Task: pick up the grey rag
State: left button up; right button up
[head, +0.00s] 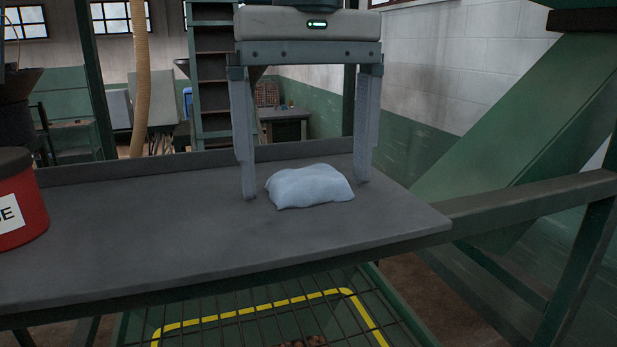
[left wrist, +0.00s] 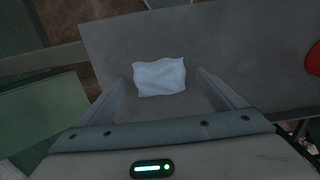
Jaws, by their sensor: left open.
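The rag (head: 309,187) is a crumpled, pale blue-grey cloth lying on the dark grey tabletop (head: 150,220), near the table's right end. It also shows in the left wrist view (left wrist: 159,78), between the fingers. My left gripper (head: 306,190) points down over the table. Its two long fingers are spread wide, one at each side of the rag, with their tips close to table height. Whether the fingers touch the rag is hard to tell; gaps show beside it in the wrist view. My right gripper is not in view.
A red bucket (head: 18,205) with a dark lid stands at the table's left end. A raised rim (head: 190,158) runs along the back edge. A green slanted beam (head: 520,125) and a rail flank the right end. A wire grid (head: 260,318) lies below the front edge.

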aim_at(309, 167)
pick_arm(q)
jog(key=shift+c, duration=0.3)
jog(key=c, duration=1.1)
jog(key=shift+o, duration=0.2)
jog(key=shift+r, duration=0.1)
jog(key=shift+r+b, duration=0.65)
jog(key=shift+r, duration=0.15)
notch_tip(309, 167, up, 2)
jog(key=shift+s+r+b, duration=0.1)
jog(key=shift+b, duration=0.5)
jog(key=s+d+r+b, duration=0.2)
jog(key=s+r, duration=0.5)
jog(key=s, duration=0.4)
jog(key=shift+s+d+b, duration=0.15)
jog(key=shift+d+b, duration=0.2)
jog(key=shift+d, duration=0.05)
jog(key=shift+o, duration=0.5)
